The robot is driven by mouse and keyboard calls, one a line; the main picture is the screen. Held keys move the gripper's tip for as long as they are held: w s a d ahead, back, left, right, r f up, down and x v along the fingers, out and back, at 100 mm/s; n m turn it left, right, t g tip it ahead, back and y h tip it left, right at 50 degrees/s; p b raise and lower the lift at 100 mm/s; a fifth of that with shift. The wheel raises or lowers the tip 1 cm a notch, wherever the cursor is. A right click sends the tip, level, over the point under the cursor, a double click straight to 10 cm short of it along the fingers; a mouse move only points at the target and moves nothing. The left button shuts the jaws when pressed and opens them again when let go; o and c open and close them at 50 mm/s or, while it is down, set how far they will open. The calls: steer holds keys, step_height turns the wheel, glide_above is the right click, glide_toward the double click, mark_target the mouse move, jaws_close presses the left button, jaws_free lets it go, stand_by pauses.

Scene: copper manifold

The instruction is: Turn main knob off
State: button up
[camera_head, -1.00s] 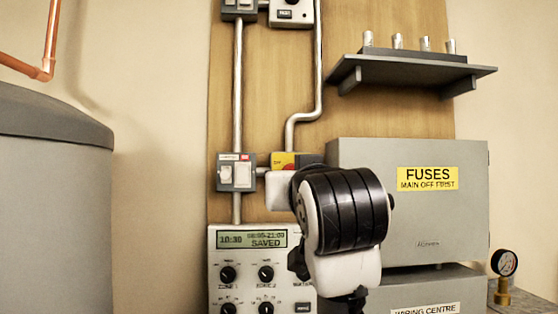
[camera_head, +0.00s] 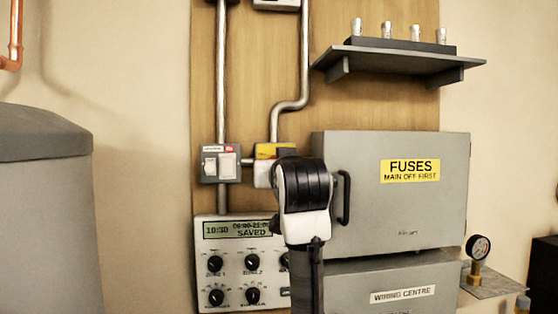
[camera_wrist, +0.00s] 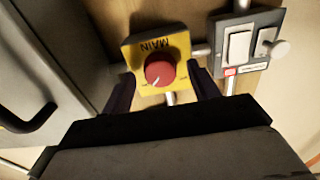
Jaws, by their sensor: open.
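The main knob (camera_wrist: 159,72) is a round red knob on a yellow plate marked MAIN (camera_wrist: 177,46) in the wrist view. A small white mark shows on its lower left face. My gripper (camera_wrist: 162,84) is open, with its two dark fingers on either side of the knob and the lower part of the plate. Whether the fingers touch anything cannot be told. In the head view the yellow plate (camera_head: 274,151) shows only at its top; my arm hides the knob and my fingertips.
A grey switch box (camera_head: 221,164) stands just left of the plate. The grey fuse box (camera_head: 400,220) with its dark handle (camera_head: 344,197) is close on the right. A controller panel (camera_head: 240,263) lies below, and a shelf (camera_head: 400,62) with metal cylinders is above right.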

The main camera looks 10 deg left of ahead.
steer(key=shift+w+a, duration=0.1)
steer(key=shift+w, duration=0.2)
steer(key=c, duration=1)
steer(key=shift+o, duration=0.2)
steer(key=shift+n, duration=8.9)
